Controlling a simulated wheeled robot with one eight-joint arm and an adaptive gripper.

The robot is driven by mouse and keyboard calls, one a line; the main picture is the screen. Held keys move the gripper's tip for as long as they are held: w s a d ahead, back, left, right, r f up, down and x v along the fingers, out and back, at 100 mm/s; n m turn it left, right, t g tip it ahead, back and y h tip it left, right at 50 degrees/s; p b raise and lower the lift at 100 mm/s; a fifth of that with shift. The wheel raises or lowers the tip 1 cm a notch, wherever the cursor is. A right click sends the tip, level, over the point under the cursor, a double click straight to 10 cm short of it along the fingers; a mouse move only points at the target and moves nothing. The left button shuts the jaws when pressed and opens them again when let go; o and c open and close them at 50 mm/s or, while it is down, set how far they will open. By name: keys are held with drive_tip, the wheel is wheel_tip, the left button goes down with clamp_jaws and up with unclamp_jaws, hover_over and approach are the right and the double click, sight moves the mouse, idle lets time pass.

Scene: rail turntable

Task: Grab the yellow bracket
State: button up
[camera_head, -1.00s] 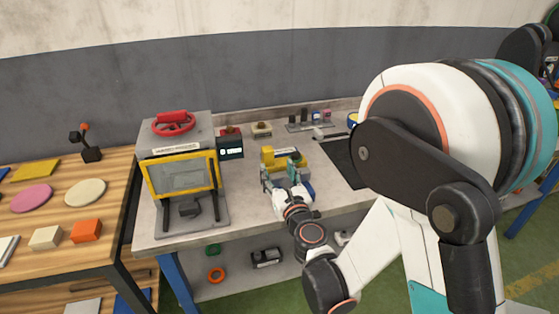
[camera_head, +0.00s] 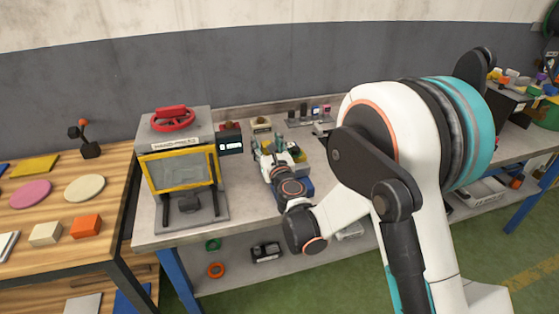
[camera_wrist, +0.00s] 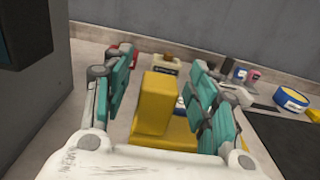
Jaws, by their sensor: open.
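The yellow bracket (camera_wrist: 155,104) stands on the grey workbench, with an upright block and a flat foot that runs right and toward me in the wrist view. My gripper (camera_wrist: 160,85) is open, with one teal-padded finger to the left of the upright block and one to the right. A gap shows between the block and each finger, clearer on the left. In the head view my gripper (camera_head: 268,150) is over the bench, right of the press, and hides most of the bracket. The near end of the bracket's foot is hidden by my gripper's white body.
The press with a yellow-framed window (camera_head: 182,172) stands left of my gripper. A yellow-and-blue tape roll (camera_wrist: 291,99) and a dark mat (camera_wrist: 290,140) lie to the right.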

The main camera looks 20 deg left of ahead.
drive_tip(key=shift+w, duration=0.1)
drive_tip(key=shift+c, duration=0.5)
clamp_jaws()
drive_tip(key=shift+r, duration=0.15)
